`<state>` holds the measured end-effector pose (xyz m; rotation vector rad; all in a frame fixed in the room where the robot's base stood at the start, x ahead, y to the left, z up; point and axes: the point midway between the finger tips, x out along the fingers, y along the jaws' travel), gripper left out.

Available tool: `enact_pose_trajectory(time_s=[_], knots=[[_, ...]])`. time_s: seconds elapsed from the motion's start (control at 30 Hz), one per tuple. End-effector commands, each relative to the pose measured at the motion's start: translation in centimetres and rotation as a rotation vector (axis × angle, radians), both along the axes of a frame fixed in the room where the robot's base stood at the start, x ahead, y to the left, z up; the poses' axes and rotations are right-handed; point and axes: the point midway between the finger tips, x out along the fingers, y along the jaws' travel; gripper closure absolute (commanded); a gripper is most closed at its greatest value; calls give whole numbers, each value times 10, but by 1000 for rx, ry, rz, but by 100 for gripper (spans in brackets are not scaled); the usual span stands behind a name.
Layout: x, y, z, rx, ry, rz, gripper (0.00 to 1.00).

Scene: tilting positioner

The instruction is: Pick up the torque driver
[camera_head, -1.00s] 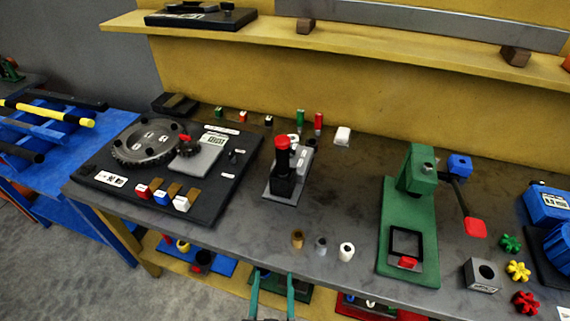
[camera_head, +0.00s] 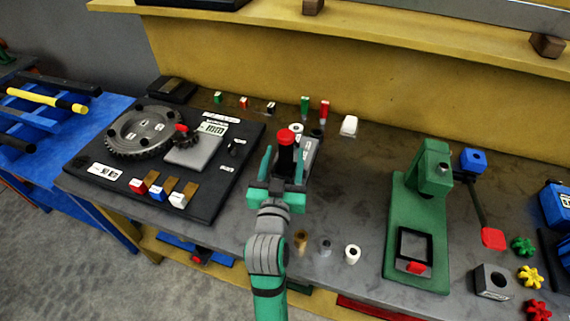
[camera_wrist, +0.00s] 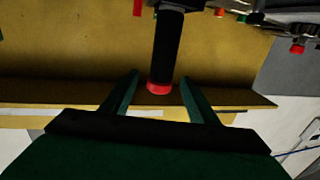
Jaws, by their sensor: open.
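The torque driver, as I take it, is the upright black cylinder with a red cap (camera_head: 286,137), standing on a grey base plate (camera_head: 305,157) on the bench. In the wrist view its black body and red end (camera_wrist: 166,50) show between my two green fingers. My gripper (camera_head: 283,156) is open, with one finger on each side of the driver in the picture. In the wrist view my gripper (camera_wrist: 159,76) shows no finger clearly touching it. How deep the driver sits between the fingers is hard to tell. My gripper hides its lower part in the head view.
A black board with a large gear (camera_head: 146,132) lies to the left. A green press (camera_head: 420,230) stands to the right. Small cylinders (camera_head: 325,247) sit near the front edge. Coloured pieces (camera_head: 305,104) stand behind the driver. A yellow shelf (camera_head: 400,52) runs above the back.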

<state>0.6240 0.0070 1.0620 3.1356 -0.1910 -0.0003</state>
Motion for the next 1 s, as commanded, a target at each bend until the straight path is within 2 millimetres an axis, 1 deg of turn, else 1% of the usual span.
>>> enact_pose_trajectory(time_s=[0.03,0.2,0.47,0.73,0.83,1.0], knots=[[9,-2,0,-1,-1,-1,46],[32,-4,0,-1,-1,0,46],[49,-6,0,0,-1,-1,46],[85,-4,0,0,0,6,46],[92,-4,-1,0,0,6,46],[94,-3,-1,0,0,8,46]])
